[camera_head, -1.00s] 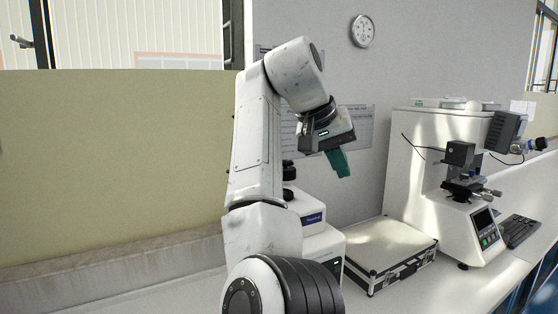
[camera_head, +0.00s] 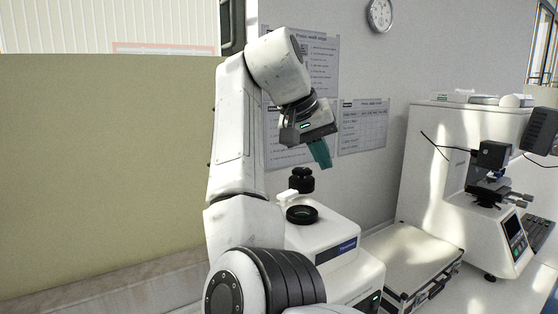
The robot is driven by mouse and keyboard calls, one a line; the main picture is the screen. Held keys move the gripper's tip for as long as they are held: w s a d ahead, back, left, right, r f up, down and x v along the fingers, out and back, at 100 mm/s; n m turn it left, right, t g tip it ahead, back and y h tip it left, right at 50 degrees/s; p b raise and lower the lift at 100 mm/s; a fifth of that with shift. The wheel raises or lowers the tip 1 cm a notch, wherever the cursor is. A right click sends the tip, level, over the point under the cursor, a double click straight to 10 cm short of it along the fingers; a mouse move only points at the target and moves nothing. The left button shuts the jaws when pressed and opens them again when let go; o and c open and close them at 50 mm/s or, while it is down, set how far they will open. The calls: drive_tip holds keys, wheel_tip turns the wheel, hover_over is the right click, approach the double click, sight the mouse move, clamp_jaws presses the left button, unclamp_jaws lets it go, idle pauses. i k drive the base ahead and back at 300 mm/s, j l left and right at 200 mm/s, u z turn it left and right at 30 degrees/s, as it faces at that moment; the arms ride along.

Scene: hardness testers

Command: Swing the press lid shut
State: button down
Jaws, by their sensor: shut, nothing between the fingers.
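The press (camera_head: 325,240) is a white machine with a blue label on its front and a green-lit display low down. It stands on the bench, partly hidden behind my arm. On its top is a round black ring (camera_head: 301,215), with a black knob (camera_head: 301,180) on a white arm behind it, which looks like the raised lid; its exact angle is hard to tell. My gripper (camera_head: 322,155) has teal fingers pointing down. It is shut and empty, in the air above the press and apart from it.
A silver-edged case (camera_head: 410,255) lies on the bench right of the press. A white hardness tester (camera_head: 450,185) with a microscope stage stands farther right, beside a black keyboard (camera_head: 538,232). A grey wall with posted sheets (camera_head: 363,125) is behind.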

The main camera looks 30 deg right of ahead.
sight(298, 185)
drive_tip(key=i, duration=0.85)
